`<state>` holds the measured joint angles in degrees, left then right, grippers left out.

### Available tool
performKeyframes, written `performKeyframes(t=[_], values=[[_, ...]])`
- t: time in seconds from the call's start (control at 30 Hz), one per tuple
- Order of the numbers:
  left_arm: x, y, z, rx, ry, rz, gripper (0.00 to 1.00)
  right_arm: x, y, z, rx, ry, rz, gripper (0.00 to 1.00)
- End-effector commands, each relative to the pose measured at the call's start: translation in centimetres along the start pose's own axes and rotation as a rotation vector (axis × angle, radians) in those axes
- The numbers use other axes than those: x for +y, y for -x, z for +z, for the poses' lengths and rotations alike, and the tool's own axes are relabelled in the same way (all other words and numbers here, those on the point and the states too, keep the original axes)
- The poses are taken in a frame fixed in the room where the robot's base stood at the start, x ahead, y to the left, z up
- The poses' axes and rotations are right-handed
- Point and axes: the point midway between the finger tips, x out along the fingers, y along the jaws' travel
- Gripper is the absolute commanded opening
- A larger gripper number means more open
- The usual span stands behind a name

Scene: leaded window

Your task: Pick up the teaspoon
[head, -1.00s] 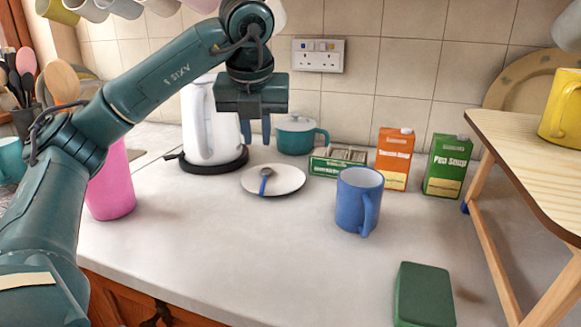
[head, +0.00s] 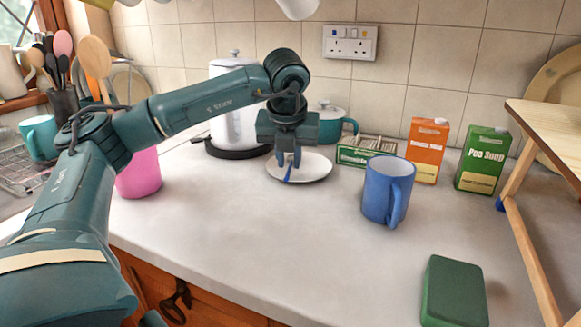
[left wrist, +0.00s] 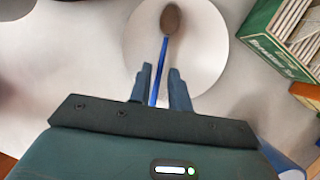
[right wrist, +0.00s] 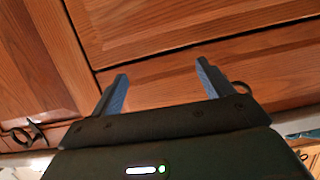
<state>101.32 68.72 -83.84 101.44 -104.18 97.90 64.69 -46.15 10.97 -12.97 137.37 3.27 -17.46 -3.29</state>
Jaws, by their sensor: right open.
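The teaspoon has a dark bowl and a blue handle. It lies on the white plate (head: 315,170), and in the left wrist view the spoon (left wrist: 164,50) has its bowl towards the plate's far side. My left gripper (head: 288,160) is over the near left part of the plate, pointing down. In the left wrist view its two fingers (left wrist: 161,75) stand a little apart on either side of the handle, with a gap showing. My right gripper (right wrist: 163,85) is open and empty, facing wooden cabinet fronts. In the head view the gripper hides the spoon's bowl.
A blue mug (head: 386,190) stands right of the plate. A box of sachets (head: 366,151), a teal pot (head: 333,122) and a white kettle (head: 232,120) are behind. A pink tumbler (head: 138,173) is at left. The front counter is clear except for a green block (head: 453,293).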

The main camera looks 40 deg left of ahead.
Motion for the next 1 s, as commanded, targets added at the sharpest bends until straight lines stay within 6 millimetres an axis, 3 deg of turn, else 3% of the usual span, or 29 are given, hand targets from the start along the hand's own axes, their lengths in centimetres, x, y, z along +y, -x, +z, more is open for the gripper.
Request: performKeyframes(t=[0.13,0.73,1.0], values=[[0.04,-1.28,-0.03,0.001,0.0,0.001,0.19,-0.09,-0.11,0.27,-0.006,0.004,-0.003,0.79],[0.0,-1.66,-0.19,0.001,0.0,0.0,0.19,-0.22,-0.29,0.58,-0.004,0.005,-0.007,0.79],[0.01,-1.57,-0.15,0.001,0.0,0.0,0.0,-0.19,-0.28,0.47,-0.003,0.005,-0.006,0.79]])
